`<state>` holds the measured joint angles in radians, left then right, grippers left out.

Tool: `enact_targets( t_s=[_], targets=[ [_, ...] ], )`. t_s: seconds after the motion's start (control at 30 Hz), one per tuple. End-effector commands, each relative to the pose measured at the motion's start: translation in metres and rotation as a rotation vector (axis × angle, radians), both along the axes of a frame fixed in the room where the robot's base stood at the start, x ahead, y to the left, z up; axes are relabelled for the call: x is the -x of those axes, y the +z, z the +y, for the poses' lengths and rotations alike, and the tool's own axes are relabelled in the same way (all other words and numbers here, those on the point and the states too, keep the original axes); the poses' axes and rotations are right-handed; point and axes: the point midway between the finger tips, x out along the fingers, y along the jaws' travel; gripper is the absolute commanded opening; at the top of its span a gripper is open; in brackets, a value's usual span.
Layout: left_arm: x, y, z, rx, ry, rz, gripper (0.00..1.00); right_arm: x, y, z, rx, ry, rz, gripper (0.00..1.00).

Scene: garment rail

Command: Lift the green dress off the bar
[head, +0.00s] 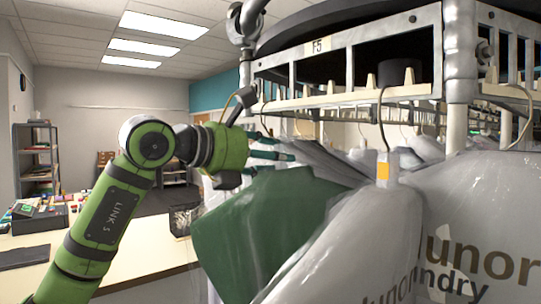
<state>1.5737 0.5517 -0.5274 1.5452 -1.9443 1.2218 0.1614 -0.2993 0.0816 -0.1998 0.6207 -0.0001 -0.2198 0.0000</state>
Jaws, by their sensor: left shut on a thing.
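The green dress (262,226) hangs in the middle of the head view, in front of clear plastic-covered garments. My left gripper (280,150) reaches in from the left at the top of the dress. Its dark teal fingers are shut on the dress at its hanger end; the exact grip point is partly hidden. The slotted white bar (352,97) runs above, up to the right. I cannot tell whether the dress's hook touches the bar. My right gripper is out of view.
A metal post (459,75) stands at the right. A counter (130,248) lies at the left, below my arm. The space left of the dress is fairly open.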

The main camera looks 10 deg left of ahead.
Motion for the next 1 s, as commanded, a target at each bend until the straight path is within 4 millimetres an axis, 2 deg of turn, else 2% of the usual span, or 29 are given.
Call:
enact_targets(
  t_s=[0.37, 1.0],
  targets=[
    [0.000, 0.005, 0.000, 0.009, 0.000, 0.000, 0.00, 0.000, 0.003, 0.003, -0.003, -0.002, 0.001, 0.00],
    [0.001, 0.031, 0.000, 0.009, -0.001, -0.002, 0.00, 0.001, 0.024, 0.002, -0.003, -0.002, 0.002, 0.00]
  ],
)
